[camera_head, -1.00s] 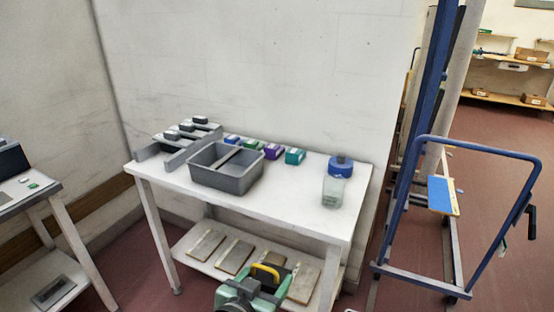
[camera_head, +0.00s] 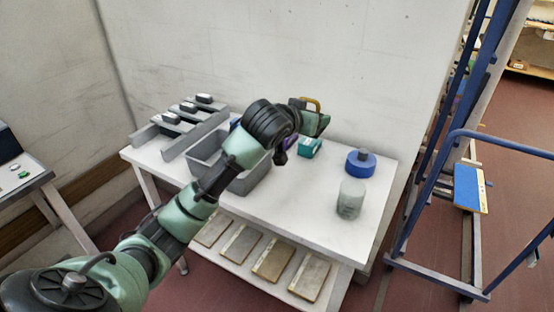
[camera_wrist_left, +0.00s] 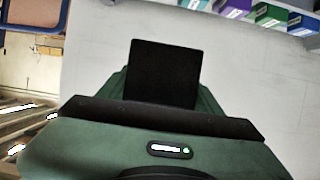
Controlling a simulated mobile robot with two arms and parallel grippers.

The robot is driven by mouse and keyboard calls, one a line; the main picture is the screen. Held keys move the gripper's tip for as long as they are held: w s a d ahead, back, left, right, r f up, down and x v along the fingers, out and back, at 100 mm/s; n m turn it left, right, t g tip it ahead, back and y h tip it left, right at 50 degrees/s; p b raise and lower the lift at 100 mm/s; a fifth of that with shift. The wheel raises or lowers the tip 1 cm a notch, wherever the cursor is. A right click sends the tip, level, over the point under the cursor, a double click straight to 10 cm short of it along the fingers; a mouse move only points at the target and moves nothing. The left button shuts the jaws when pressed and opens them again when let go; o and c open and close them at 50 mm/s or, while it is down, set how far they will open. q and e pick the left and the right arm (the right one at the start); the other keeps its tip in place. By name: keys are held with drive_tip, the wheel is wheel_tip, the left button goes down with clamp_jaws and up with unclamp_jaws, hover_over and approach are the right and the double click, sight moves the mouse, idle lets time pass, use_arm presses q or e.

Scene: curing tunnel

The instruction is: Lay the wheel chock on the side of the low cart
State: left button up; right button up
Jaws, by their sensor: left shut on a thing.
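My left gripper (camera_head: 317,121) is raised above the back of the white table, in front of the wall. In the left wrist view a black, square-faced block (camera_wrist_left: 165,72), apparently the wheel chock, sits at the jaws, which are shut on it. In the head view the arm and gripper mostly hide it; a yellow loop (camera_head: 311,102) shows at the gripper, and I cannot tell what it belongs to. A blue-framed cart (camera_head: 437,277), perhaps the low cart, stands at the right, apart from the gripper. My right gripper is not in view.
The white table (camera_head: 300,215) holds a grey bin (camera_head: 205,155), a grey rack (camera_head: 180,140), small coloured boxes (camera_head: 310,147), a blue round container (camera_head: 360,162) and a translucent jar (camera_head: 350,199). Several boards lie on its lower shelf (camera_head: 225,258). Red floor is clear beyond the cart.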

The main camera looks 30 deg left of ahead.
use_arm(q)
wheel_tip(320, 180, down, 19)
drive_tip(key=shift+s+d+r, duration=0.1)
drive_tip(key=shift+r, duration=0.1)
idle(0.3)
drive_tip(key=shift+f, duration=0.15)
drive_tip(key=o, duration=1.8)
drive_tip(key=shift+o, duration=0.2)
